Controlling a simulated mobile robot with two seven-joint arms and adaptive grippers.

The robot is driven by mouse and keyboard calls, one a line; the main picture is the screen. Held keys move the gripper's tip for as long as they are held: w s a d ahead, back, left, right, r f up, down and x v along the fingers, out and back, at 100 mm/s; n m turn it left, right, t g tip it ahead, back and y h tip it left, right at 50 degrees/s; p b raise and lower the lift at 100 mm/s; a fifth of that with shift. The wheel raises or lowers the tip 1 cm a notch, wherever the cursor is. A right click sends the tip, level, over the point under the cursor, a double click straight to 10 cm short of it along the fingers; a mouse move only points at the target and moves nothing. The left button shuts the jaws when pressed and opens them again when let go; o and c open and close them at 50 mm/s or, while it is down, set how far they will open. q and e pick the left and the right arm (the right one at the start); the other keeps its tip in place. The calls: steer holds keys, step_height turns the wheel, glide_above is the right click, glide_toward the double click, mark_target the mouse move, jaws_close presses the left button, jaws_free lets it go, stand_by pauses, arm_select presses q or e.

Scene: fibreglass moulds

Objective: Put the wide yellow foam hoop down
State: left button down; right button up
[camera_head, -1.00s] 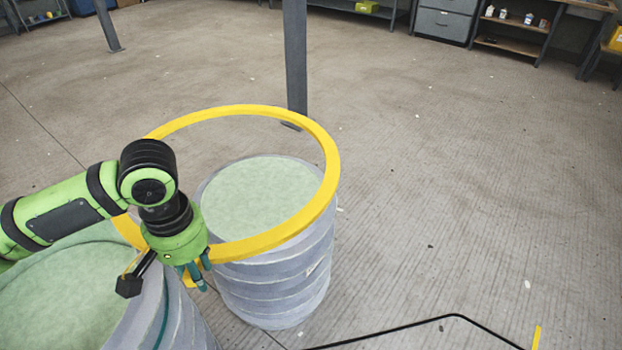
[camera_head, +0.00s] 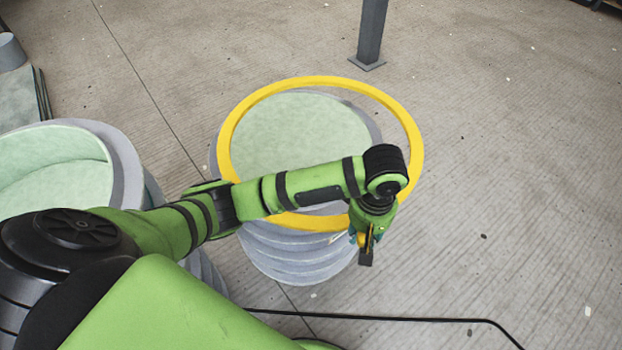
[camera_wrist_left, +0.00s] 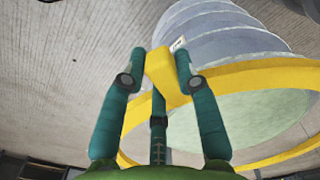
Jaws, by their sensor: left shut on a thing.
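The wide yellow foam hoop (camera_head: 415,140) is held roughly level over the round grey ribbed mould with a pale green top (camera_head: 290,130). In the head view the hoop encircles most of that top and reaches past it on the right. I cannot tell how much height separates them. My left gripper (camera_head: 365,238) is at the hoop's near right side. My arm hides part of the hoop and mould. My right gripper is not in view.
A second mould (camera_head: 125,160) with a pale green hollow stands at the left. A grey post (camera_head: 370,35) rises from the floor at the back. A thin black line (camera_head: 400,319) crosses the front. The floor (camera_head: 520,160) at the right is clear.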

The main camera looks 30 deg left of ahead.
arm_select(q)
steer(key=w+a+f, duration=0.3)
steer(key=a+f, duration=0.7)
steer(key=shift+w+f+b, duration=0.15)
steer(key=shift+w+b, duration=0.15)
steer(key=shift+b, duration=0.1)
steer(key=shift+a, duration=0.1)
steer(key=c, duration=0.9)
jaws_free()
steer(key=shift+f, duration=0.1)
step_height(320, 180, up, 12)
steer(key=shift+r+p, duration=0.15)
steer(key=shift+p, duration=0.55)
